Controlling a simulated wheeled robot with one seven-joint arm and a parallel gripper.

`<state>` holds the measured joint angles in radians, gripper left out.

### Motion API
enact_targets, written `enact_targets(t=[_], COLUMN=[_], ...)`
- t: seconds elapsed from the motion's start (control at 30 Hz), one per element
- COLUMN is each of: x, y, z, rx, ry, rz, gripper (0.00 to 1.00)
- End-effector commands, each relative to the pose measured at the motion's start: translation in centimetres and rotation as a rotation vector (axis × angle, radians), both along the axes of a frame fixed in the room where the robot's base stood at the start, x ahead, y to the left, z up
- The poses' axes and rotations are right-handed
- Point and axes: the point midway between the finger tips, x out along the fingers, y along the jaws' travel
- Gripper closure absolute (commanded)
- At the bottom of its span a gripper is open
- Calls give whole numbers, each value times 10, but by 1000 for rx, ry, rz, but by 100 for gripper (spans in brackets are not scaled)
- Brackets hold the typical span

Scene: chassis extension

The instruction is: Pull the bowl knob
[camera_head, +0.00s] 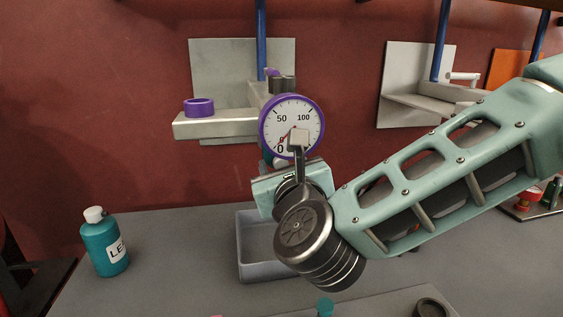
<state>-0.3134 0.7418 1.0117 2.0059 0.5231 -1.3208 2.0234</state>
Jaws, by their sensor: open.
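My gripper (298,143) is in front of the lower part of a round gauge (291,118) with a white face and a purple rim. One pale fingertip on a dark finger shows over the dial; the other finger is hidden. The gripper is open, and I see nothing held between its jaws. I cannot clearly make out the bowl knob; the area below the gauge is mostly covered by my gripper and wrist. A purple ring-shaped knob (199,107) sits on the pale block (210,125) left of the gauge. I cannot tell whether my finger touches the gauge.
A grey panel (225,60) and a blue pipe (261,40) stand behind the gauge. A grey bin (250,255) is below my wrist. A teal bottle (105,245) stands on the bench at left. A second pale fixture (420,100) is at right.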

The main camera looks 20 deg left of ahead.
Motion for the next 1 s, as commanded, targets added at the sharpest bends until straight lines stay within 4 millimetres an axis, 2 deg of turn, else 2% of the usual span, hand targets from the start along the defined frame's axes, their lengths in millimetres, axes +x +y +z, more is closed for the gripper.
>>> enact_targets(t=[0.27,0.43,0.47,1.0], x=[1,1,1,-14], y=[1,1,1,-8], z=[0,0,0,0], rx=[0,0,0,1], ry=[0,0,0,0], rz=[1,1,1,2], gripper=[54,98,100,100])
